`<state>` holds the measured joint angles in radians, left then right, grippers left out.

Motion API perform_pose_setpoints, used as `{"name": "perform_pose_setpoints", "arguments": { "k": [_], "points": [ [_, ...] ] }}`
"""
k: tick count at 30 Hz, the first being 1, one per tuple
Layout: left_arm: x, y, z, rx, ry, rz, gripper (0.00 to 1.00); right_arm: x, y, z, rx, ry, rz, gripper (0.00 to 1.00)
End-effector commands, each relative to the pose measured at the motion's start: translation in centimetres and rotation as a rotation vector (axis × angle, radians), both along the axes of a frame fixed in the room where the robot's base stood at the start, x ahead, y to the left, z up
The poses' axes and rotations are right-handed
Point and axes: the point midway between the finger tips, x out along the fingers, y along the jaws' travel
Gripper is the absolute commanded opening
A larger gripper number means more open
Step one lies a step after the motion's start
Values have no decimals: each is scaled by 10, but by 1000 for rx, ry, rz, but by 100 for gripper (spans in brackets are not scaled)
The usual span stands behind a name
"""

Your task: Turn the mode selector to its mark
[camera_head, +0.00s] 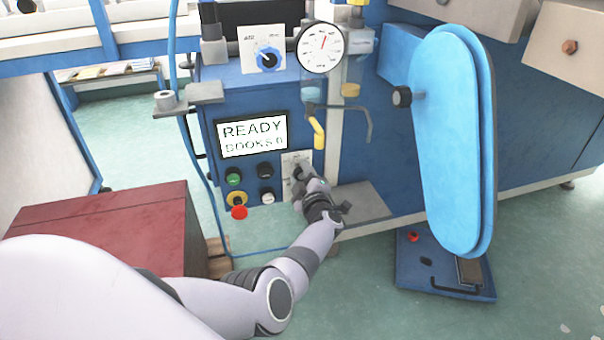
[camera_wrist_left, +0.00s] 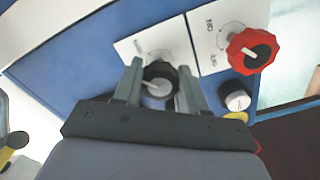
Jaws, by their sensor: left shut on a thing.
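In the wrist view a round black selector knob (camera_wrist_left: 160,78) with a pale pointer line sits on a white plate (camera_wrist_left: 150,42), between the two fingers of my left gripper (camera_wrist_left: 158,82). The fingers are shut on the knob. I take it to be the mode selector; its label and mark are partly hidden by the fingers and too small to read. In the head view my left gripper (camera_head: 302,178) reaches the white plate (camera_head: 290,160) at the right of the control panel, and covers most of the knob. My right gripper is not in view.
A red knob (camera_wrist_left: 253,51) on its own white plate and a white-topped button (camera_wrist_left: 237,97) are close by. In the head view, a lit screen (camera_head: 252,137) reads READY, above several buttons and a red stop button (camera_head: 239,212). A yellow handle (camera_head: 318,133) hangs just above my gripper.

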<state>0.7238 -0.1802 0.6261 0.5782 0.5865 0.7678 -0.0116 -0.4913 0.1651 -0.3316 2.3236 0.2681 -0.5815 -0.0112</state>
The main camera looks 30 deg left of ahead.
Motion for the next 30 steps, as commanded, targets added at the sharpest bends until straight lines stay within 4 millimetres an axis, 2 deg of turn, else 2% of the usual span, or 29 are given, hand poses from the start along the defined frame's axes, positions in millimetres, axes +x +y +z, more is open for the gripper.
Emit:
{"name": "perform_pose_setpoints", "arguments": {
  "k": [12,29,30],
  "points": [
    [2,0,3,133,151,-4,11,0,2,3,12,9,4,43],
    [2,0,2,155,176,-5,11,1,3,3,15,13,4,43],
    [2,0,2,155,176,-5,45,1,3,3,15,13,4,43]
  ]
}}
